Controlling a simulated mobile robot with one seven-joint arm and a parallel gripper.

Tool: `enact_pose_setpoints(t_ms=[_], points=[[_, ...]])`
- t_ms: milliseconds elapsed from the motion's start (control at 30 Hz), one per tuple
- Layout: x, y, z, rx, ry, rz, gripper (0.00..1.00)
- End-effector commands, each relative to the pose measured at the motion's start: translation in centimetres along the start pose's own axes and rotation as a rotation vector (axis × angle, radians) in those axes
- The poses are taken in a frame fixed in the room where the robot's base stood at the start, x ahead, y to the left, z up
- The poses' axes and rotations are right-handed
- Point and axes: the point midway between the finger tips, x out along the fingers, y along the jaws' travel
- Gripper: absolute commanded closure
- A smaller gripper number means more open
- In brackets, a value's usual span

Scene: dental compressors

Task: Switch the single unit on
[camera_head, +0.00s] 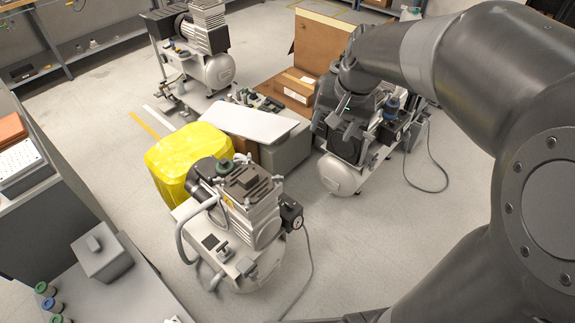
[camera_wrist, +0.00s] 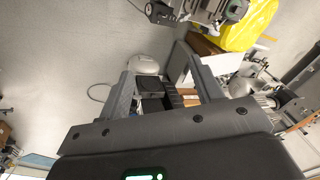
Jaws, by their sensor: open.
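Several compressors stand on the floor. The front compressor (camera_head: 262,228), with a ribbed grey head and a small black box with a gauge (camera_head: 291,214), shows partly at the top of the wrist view (camera_wrist: 208,8). The right compressor (camera_head: 343,176) has a white tank, also seen in the wrist view (camera_wrist: 143,64). A third compressor (camera_head: 218,70) stands at the back left. My gripper (camera_wrist: 155,72) is open and empty, its fingers above the right compressor, which my arm partly hides. I cannot tell which compressor is the single unit, nor any switch's position.
A yellow cover or bin (camera_head: 180,157) stands behind the front compressor, and is in the wrist view (camera_wrist: 252,22). A grey bench (camera_head: 130,290) is at left. Cables trail on open floor.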

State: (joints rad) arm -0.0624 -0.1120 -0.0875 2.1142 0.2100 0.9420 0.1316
Motion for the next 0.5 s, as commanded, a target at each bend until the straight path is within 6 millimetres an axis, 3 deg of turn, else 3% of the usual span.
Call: enact_pose_setpoints(t_ms=[200, 500], points=[[5.3, -1.2, -4.7, 0.1, -0.095, -0.006, 0.4], [14.3, -2.2, -9.7, 0.235, -0.208, 0.006, 0.4]])
